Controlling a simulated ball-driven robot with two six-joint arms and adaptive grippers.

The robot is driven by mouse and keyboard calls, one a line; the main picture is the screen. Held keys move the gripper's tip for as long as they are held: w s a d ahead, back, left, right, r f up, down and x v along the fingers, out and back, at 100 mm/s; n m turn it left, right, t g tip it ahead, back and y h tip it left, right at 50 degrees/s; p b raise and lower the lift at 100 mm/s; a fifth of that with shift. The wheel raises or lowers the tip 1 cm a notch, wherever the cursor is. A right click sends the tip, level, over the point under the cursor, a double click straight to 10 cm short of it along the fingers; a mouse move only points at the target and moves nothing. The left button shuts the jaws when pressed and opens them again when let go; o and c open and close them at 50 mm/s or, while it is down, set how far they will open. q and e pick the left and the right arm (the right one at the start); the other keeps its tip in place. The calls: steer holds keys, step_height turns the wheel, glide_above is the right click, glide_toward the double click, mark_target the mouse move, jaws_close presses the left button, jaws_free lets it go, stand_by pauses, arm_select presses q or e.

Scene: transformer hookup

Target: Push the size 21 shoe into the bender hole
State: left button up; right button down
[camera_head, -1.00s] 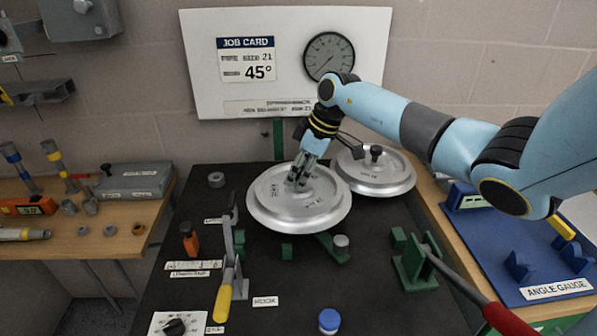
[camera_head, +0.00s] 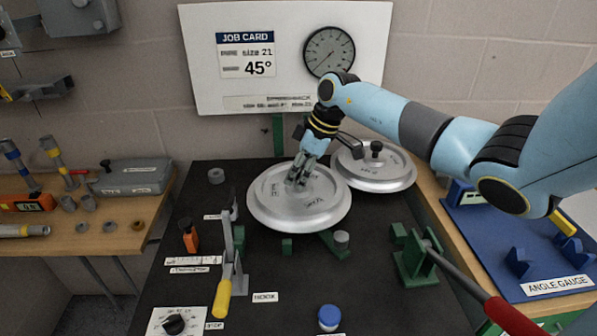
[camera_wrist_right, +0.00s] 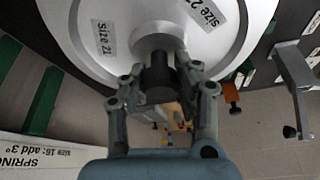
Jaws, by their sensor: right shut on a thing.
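The size 21 shoe (camera_head: 325,212) is a silver grooved disc lying over the dark bench top at the middle. In the right wrist view its face (camera_wrist_right: 112,42) carries "size 21" labels. My right gripper (camera_head: 299,184) is shut on the dark knob (camera_wrist_right: 158,78) at the shoe's centre. The bender hole is not visible; I cannot tell whether the shoe sits in it or above it. My left gripper is not in view.
A second silver shoe (camera_head: 372,184) with a dark knob lies behind to the right. A yellow-handled hook lever (camera_head: 223,298) stands in front left. A green bracket with a red-handled bar (camera_head: 414,258) is at right. The job card (camera_head: 245,54) reads size 21, 45°.

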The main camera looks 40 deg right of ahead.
steer(key=shift+f+b, duration=0.45)
steer(key=shift+f, duration=0.5)
steer(key=c, duration=1)
jaws_free()
steer(key=shift+o, duration=0.5)
step_height(320, 180, up, 5)
steer(key=p, duration=0.5)
steer(key=v, duration=1.2)
